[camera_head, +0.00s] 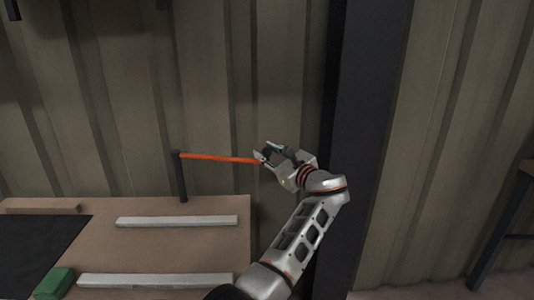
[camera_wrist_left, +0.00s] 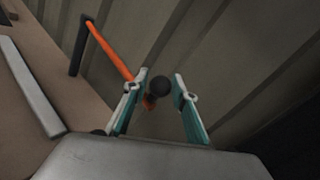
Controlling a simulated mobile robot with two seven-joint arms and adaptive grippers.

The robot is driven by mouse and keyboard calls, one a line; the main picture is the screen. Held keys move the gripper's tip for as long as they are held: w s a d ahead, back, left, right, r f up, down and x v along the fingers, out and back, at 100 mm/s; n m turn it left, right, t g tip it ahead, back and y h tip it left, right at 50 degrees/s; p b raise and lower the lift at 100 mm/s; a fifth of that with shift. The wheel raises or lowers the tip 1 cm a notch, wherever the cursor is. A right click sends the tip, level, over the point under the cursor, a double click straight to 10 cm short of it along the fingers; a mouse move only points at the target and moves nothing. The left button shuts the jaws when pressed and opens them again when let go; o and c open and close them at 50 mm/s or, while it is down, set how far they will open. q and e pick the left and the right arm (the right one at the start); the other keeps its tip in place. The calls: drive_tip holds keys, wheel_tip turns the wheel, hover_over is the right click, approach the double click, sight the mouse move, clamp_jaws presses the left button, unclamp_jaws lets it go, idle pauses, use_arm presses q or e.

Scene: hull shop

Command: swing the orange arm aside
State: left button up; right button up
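The orange arm (camera_head: 218,157) is a thin bar that reaches right from a dark upright post (camera_head: 180,177) at the back of the bench. It also shows in the left wrist view (camera_wrist_left: 110,50). A dark round knob (camera_wrist_left: 160,87) is at its free end. My left gripper (camera_head: 266,152) is at this free end. In the left wrist view my left gripper (camera_wrist_left: 161,80) has its fingers apart, with the knob between them and small gaps showing on either side. Contact with the left finger cannot be made out. My right gripper is not in view.
The brown bench (camera_head: 100,240) holds two pale bars (camera_head: 178,221) (camera_head: 155,280), a green block (camera_head: 54,283), a dark mat (camera_head: 35,250) and a wooden strip (camera_head: 40,206). A corrugated wall (camera_head: 120,100) stands behind. A dark column (camera_head: 368,120) rises right of my gripper.

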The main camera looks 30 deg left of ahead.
use_arm(q)
drive_tip(key=shift+r, duration=0.15)
wheel_tip(320, 180, up, 10)
drive_tip(key=shift+f, duration=0.15)
idle(0.6)
